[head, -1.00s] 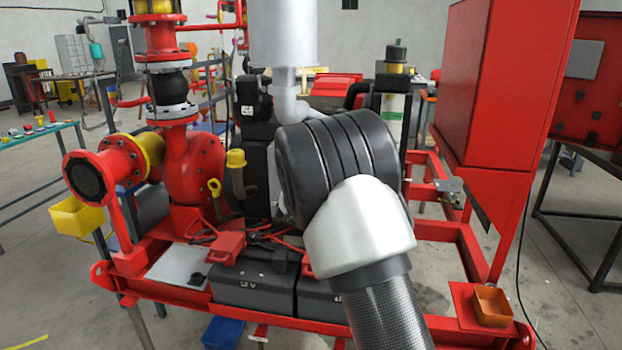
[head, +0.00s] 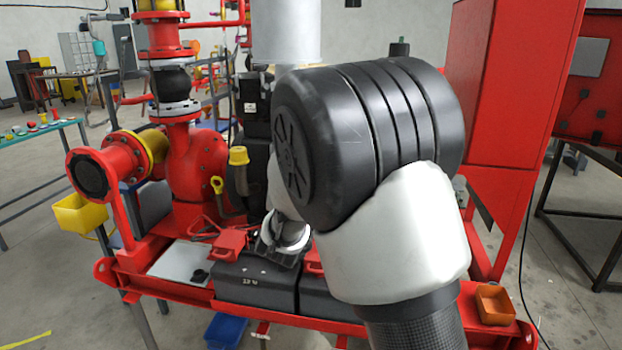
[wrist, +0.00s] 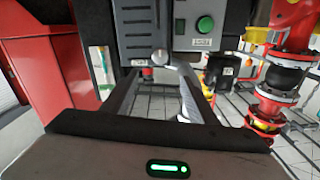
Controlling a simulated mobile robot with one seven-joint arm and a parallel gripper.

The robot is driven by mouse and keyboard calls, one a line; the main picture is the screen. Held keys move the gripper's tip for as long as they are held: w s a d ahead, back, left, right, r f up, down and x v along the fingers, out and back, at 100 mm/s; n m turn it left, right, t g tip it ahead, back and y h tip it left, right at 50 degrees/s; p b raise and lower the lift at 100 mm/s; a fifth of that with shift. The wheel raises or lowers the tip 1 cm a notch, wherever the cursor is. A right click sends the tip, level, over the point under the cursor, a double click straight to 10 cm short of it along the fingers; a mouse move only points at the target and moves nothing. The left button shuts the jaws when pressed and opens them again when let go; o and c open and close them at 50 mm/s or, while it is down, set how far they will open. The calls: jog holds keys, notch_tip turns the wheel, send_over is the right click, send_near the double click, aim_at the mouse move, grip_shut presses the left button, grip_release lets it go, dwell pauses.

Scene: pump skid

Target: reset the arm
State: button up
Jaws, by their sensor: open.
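My gripper (head: 283,238) shows in the head view behind my large dark and white arm joint, above the black boxes on the red skid. Only part of it is visible there, and the joint covers much of the arm. In the wrist view my gripper (wrist: 163,82) has its two dark fingers spread apart. I see nothing held between them. A silver pipe-like part shows between and beyond the fingers, and I cannot tell how far off it is.
The red skid frame (head: 130,262) carries a red pump (head: 195,165) and black boxes (head: 255,283). A red cabinet (head: 505,110) stands right of my arm. A grey control panel with a green button (wrist: 205,24) is ahead in the wrist view. An orange tray (head: 495,304) sits at the front right.

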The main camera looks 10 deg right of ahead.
jog(key=s+r+n+g+y, duration=0.2)
jog(key=s+y, duration=0.2)
jog(key=s, duration=0.3)
jog(key=s+r+n+g+y, duration=0.2)
jog(key=s+g+y, duration=0.1)
jog(key=s, duration=0.3)
jog(key=s+d+f+n+g+h, duration=0.1)
jog(key=s+d+f+g, duration=0.2)
jog(key=s, duration=0.9)
jog(key=s+d+f+g, duration=0.2)
jog(key=s+g, duration=0.1)
jog(key=s, duration=0.9)
notch_tip(320, 180, up, 12)
jog(key=s+p, duration=0.2)
jog(key=p, duration=1)
jog(key=shift+d+g+p, duration=0.3)
jog(key=shift+d+p, duration=0.05)
jog(key=shift+f, duration=0.1)
